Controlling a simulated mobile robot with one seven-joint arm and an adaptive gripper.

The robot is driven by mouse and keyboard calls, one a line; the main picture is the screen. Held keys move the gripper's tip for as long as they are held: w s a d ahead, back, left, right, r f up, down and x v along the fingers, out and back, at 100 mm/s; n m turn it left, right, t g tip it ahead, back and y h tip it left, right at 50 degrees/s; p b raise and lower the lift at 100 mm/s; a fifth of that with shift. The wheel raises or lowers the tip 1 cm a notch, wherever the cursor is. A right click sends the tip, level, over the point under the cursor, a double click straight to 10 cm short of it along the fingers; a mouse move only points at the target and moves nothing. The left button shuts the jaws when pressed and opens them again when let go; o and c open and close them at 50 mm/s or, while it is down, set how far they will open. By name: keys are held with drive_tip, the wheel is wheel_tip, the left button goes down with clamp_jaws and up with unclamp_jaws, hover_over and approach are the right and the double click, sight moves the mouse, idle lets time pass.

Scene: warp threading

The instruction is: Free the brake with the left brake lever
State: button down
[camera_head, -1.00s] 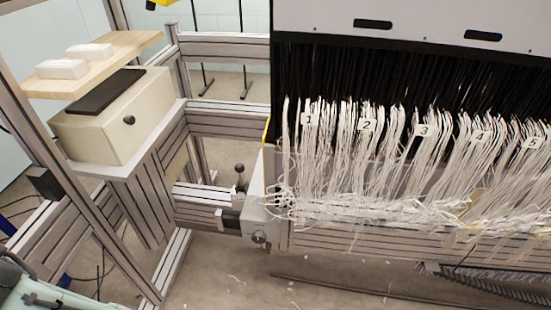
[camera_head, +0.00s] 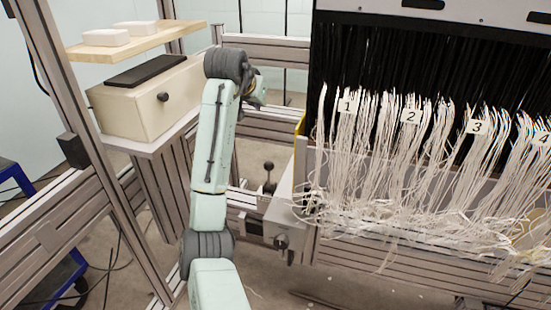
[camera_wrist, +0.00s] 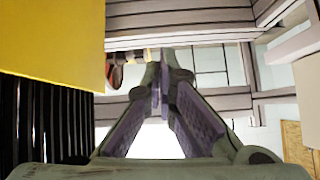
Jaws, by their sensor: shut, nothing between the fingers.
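The left brake lever (camera_head: 268,178) is a short dark rod with a black ball knob, standing roughly upright in the head view. It rises beside the left end of the thread machine, near a light metal housing (camera_head: 290,218). My gripper (camera_head: 259,97) is above the lever in the head view and apart from it, partly hidden behind my wrist. In the wrist view my gripper's two fingers (camera_wrist: 164,60) meet at their tips, with nothing held between them. I cannot make out the lever in the wrist view.
White threads (camera_head: 400,180) hang in numbered bundles to the right. A yellow panel (camera_wrist: 50,45) is close on the left in the wrist view. Metal beams (camera_wrist: 180,22) cross above. A cream box (camera_head: 145,105) stands on a shelf at left. The floor holds loose bits.

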drive_tip(key=s+d+f+m+g, duration=0.1)
drive_tip(key=s+d+f+g, duration=0.1)
drive_tip(key=d+f+g, duration=0.2)
wheel_tip(320, 180, down, 3)
drive_tip(key=shift+s+r+m+b, duration=0.1)
drive_tip(key=shift+s+m+b, duration=0.2)
drive_tip(key=shift+b, duration=0.1)
wheel_tip(320, 180, down, 9)
drive_tip(key=w, duration=0.1)
drive_tip(key=shift+d+f+p, duration=0.15)
drive_tip(key=shift+f+p, duration=0.05)
drive_tip(key=shift+p, duration=0.2)
